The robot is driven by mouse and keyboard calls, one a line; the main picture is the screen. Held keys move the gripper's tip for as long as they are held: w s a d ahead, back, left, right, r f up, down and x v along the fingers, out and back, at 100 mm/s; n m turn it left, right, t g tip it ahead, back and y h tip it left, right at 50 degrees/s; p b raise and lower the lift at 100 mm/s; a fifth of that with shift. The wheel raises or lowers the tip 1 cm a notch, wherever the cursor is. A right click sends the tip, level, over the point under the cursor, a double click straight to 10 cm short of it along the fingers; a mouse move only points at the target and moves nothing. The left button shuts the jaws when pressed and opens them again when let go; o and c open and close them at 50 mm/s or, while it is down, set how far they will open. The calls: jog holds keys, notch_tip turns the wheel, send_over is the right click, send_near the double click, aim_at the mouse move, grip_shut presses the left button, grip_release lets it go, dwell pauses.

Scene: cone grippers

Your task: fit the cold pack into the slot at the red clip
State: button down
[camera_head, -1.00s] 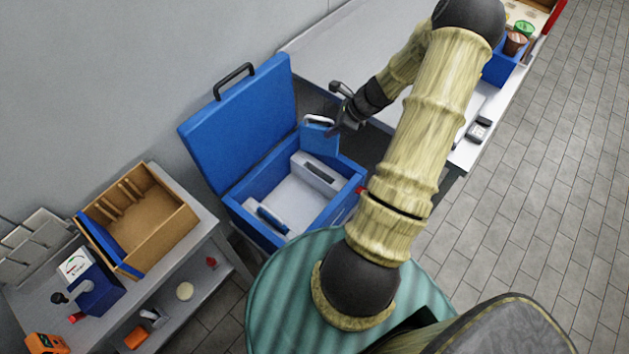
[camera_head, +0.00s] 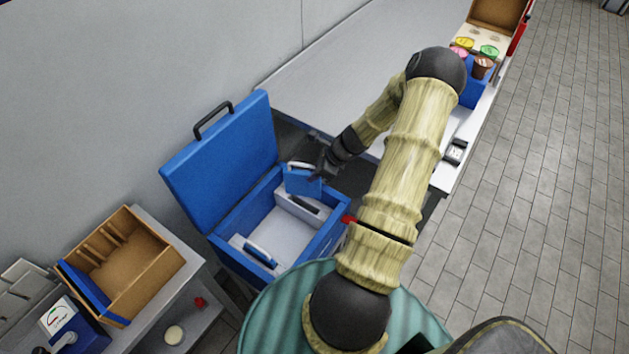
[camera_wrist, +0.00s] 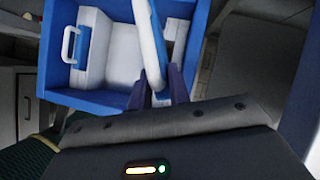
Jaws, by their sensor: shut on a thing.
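My gripper (camera_head: 322,170) is shut on the cold pack (camera_head: 302,183), a blue slab with a white handle on top. It holds the pack above the far right part of the open blue cool box (camera_head: 325,240). A white holder with a dark slot (camera_head: 305,205) lies just below the pack. The red clip (camera_head: 348,219) sits on the box's right rim, near that slot. In the wrist view the pack (camera_wrist: 152,50) stands edge-on between the fingers (camera_wrist: 160,92), over the box (camera_wrist: 110,98). Whether its lower edge touches the holder is hidden.
Another white holder (camera_head: 240,243) with a blue pack (camera_head: 262,256) is at the box's near left. The box lid (camera_head: 225,155) stands open at the back left. A shelf with a wooden tray (camera_head: 145,275) is at left; a white table (camera_head: 350,70) runs behind.

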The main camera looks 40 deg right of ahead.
aim_at(315, 183)
jog(key=shift+f, duration=2.05)
jog(key=shift+w, duration=0.1)
jog(key=shift+d+f, duration=0.1)
jog(key=shift+f, duration=0.55)
jog(key=c, duration=1.3)
grip_release()
